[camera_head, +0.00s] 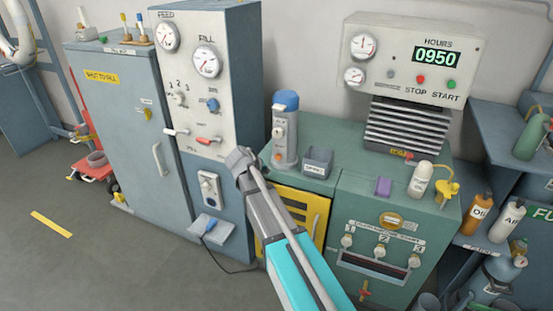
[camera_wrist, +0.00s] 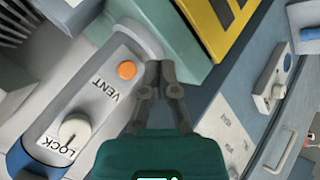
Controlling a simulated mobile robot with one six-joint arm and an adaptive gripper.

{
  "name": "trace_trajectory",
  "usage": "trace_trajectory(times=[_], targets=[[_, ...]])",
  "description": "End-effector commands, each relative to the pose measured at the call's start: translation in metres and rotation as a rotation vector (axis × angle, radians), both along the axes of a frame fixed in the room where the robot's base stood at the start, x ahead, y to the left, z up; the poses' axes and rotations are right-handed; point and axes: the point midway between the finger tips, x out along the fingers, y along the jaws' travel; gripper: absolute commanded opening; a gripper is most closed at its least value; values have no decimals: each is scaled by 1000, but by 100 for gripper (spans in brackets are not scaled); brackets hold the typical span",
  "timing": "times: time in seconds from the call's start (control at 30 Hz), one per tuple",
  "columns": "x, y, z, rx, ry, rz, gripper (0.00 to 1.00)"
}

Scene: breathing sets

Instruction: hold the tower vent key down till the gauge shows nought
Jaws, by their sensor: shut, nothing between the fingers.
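The tower (camera_head: 285,140) is a grey upright cylinder with a blue cap on the green bench. In the wrist view it lies tilted at the left, with a round orange vent key (camera_wrist: 127,70) beside the word VENT and a white knob by LOCK. My gripper (camera_wrist: 158,72) is shut and empty, its fingertips just right of the key. They look apart from it, but I cannot tell the depth. My fingers cannot be made out in the head view. Two round gauges (camera_head: 206,61) sit on the fill panel; their readings are too small to tell.
A yellow panel (camera_head: 300,210) is below the bench top. The compressor (camera_head: 405,60) with its 0950 display stands behind. The fill panel (camera_head: 240,90) rises close at the left.

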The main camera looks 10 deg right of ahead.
Motion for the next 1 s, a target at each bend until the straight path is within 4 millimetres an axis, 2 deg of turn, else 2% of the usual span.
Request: trace_trajectory(times=[0.5,1.0], targets=[[43,-30,0,0,-1,-1,0],[50,-36,0,0,1,1,0]])
